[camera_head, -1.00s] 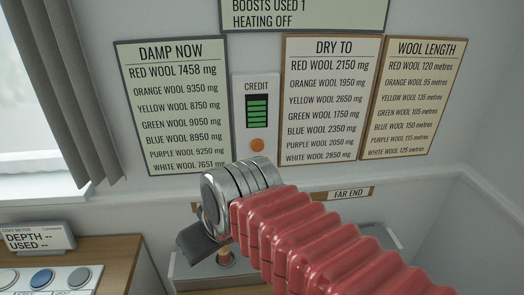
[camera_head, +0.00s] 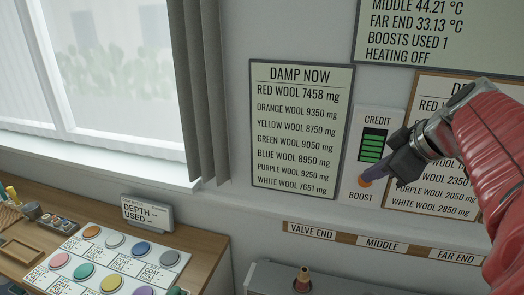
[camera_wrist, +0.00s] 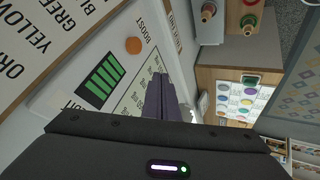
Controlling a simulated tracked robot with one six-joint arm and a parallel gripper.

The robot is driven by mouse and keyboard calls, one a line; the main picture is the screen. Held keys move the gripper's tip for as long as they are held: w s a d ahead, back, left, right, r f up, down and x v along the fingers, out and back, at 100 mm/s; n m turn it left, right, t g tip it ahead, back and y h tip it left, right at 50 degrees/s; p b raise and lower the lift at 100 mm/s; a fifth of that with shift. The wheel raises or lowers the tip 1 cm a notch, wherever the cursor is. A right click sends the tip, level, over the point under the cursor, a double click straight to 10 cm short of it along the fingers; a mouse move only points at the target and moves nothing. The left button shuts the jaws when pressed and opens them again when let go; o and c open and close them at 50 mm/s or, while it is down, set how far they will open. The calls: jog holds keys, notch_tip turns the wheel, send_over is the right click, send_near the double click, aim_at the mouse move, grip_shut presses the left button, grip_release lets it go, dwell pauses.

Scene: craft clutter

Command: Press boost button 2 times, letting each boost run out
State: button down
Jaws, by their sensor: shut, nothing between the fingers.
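The white boost panel (camera_head: 354,201) is on the wall, with a CREDIT gauge (camera_head: 372,145) of several green bars above an orange boost button (camera_head: 364,183). My gripper (camera_head: 372,178) is shut and empty; in the head view its tips overlap the button's right edge. In the wrist view the button (camera_wrist: 133,45) is in full view, with the fingertips (camera_wrist: 163,80) a little apart from it in the picture. I cannot tell whether they touch. The status board (camera_head: 430,30) reads BOOSTS USED 1 and HEATING OFF, MIDDLE 44.21 °C, FAR END 33.13 °C.
The DAMP NOW board (camera_head: 300,130) is left of the panel, and the DRY TO board (camera_head: 430,205) is partly behind my arm. A grey radiator (camera_head: 340,282) with a valve (camera_head: 303,279) is below. A desk with coloured buttons (camera_head: 115,262) is at lower left.

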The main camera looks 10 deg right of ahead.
jog(key=s+d+n, duration=0.1)
jog(key=s, duration=0.1)
jog(key=s+d+f+n, duration=0.1)
jog(key=d+n, duration=0.1)
jog(key=shift+s+d, duration=0.3)
jog(key=shift+s, duration=0.1)
jog(key=shift+f, duration=0.1)
